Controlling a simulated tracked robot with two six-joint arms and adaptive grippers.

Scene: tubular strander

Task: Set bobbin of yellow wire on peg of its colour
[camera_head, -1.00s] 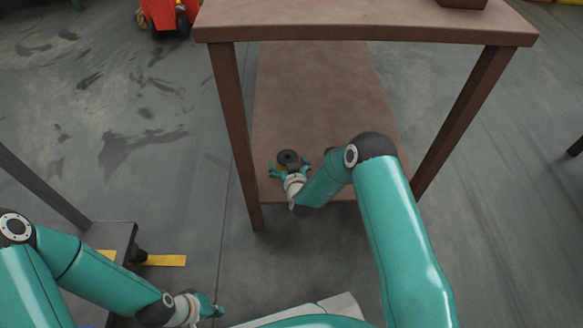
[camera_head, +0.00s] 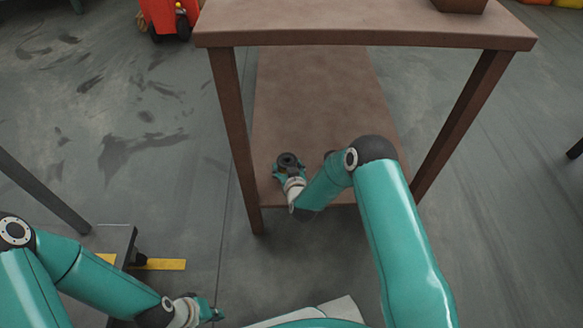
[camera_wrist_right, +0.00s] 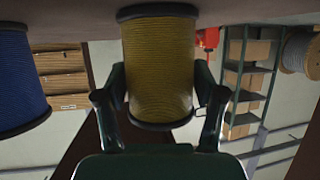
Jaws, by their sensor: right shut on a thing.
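The bobbin of yellow wire (camera_wrist_right: 158,65) has dark end flanges and fills the middle of the right wrist view. In the head view its dark top (camera_head: 287,159) shows near the front left of the table's lower shelf. My right gripper (camera_head: 287,170) is shut on it, one finger on each side; the fingers also show in the right wrist view (camera_wrist_right: 160,103). I cannot tell whether the bobbin is clear of the shelf. My left gripper (camera_head: 213,313) is low in the head view, away from the table; its jaw opening is unclear. No peg is recognisable.
A blue bobbin (camera_wrist_right: 18,80) stands beside the yellow one in the right wrist view. The brown table's top (camera_head: 360,28) overhangs its lower shelf (camera_head: 315,100), with legs (camera_head: 236,140) on both sides. A dark grey stand (camera_head: 110,240) is at the left.

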